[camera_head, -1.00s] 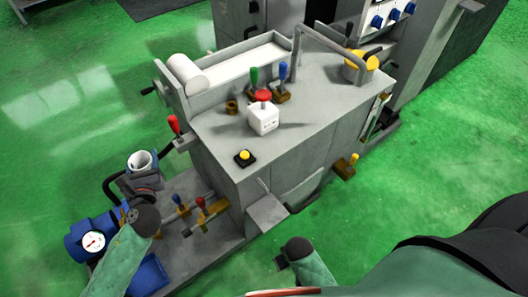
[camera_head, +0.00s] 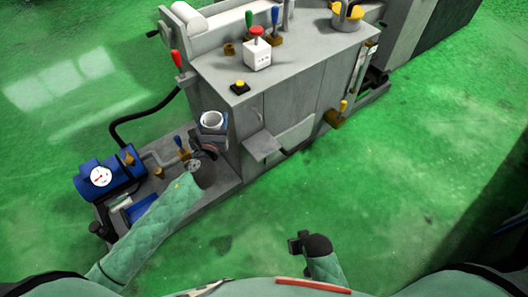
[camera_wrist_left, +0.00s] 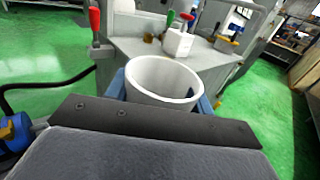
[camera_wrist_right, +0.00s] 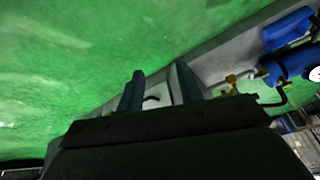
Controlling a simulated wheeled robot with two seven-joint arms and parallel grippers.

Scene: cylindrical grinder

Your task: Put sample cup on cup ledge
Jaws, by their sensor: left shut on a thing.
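The white sample cup (camera_head: 212,118) is held upright in my left gripper (camera_head: 212,125), beside the left end of the grey machine. In the left wrist view the cup (camera_wrist_left: 165,82) sits between the two blue-grey fingers, open end up. Its inside looks empty. A small flat grey shelf (camera_head: 262,146), which looks like the cup ledge, juts from the machine's front, to the right of the cup and apart from it. My right gripper (camera_head: 297,242) is low in front of the machine. In the right wrist view its fingers (camera_wrist_right: 160,90) stand apart with nothing gripped.
The machine top (camera_head: 300,62) carries a white box with a red knob (camera_head: 257,52), a yellow button (camera_head: 239,87) and coloured levers. A blue pump with a gauge (camera_head: 100,178) and a black hose (camera_head: 145,115) are at left. Green floor in front is clear.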

